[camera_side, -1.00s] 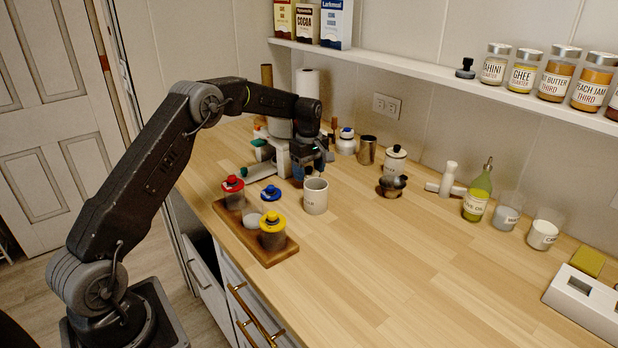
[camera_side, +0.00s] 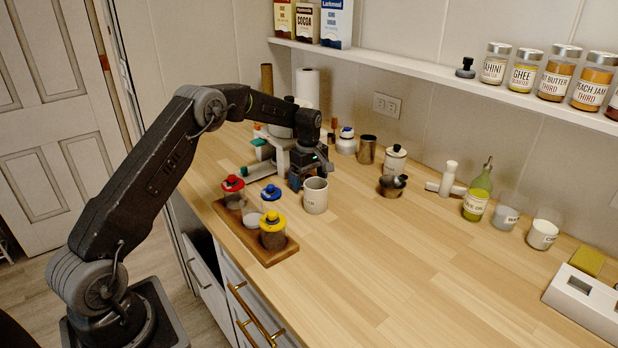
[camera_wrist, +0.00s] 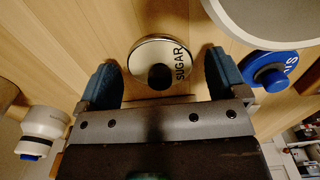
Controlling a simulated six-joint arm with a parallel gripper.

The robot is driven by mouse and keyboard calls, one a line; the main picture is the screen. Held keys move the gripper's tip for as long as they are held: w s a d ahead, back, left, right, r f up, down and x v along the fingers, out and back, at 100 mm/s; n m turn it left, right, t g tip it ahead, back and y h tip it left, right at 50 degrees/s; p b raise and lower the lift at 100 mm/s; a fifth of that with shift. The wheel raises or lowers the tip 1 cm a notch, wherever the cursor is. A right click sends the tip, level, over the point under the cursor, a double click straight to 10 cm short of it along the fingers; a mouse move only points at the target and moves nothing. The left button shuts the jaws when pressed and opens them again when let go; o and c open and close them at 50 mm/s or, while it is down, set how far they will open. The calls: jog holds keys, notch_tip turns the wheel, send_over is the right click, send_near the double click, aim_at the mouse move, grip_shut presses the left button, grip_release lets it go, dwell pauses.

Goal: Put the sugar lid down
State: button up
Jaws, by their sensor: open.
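The sugar lid (camera_wrist: 160,52) is a round, pale disc with a black knob and the word SUGAR. In the wrist view it lies on the wooden counter, between the fingers of my gripper (camera_wrist: 164,76). The fingers are open, with a gap on each side of the lid. In the side view my gripper (camera_side: 305,178) is low over the counter, just behind the open white canister (camera_side: 315,197). The lid is hidden there.
A white jar with a blue cap (camera_side: 346,140) and a metal cup (camera_side: 366,149) stand behind.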

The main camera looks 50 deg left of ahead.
aim_at(309, 176)
notch_tip(309, 176, up, 12)
jog(key=s+d+r+m+t, duration=0.1)
jog(key=s+d+r+m, duration=0.4)
jog(key=r, duration=0.3)
jog(key=s+d+r+m+t, duration=0.2)
jog(key=s+d+r+m, duration=0.25)
jog(key=s+d, duration=0.4)
jog(key=s+d+f+m+t, duration=0.1)
jog(key=s+d+m, duration=0.1)
jog(key=s, duration=0.5)
jog(key=s+d+f+m, duration=0.2)
jog(key=s+d+m, duration=0.1)
jog(key=s, duration=0.4)
jog(key=s+d+f+m+t, duration=0.1)
jog(key=s+d+f+m, duration=0.1)
jog(key=s, duration=0.5)
jog(key=shift+d+f+m+t, duration=0.2)
jog(key=shift+m+t, duration=0.1)
jog(key=shift+m, duration=0.45)
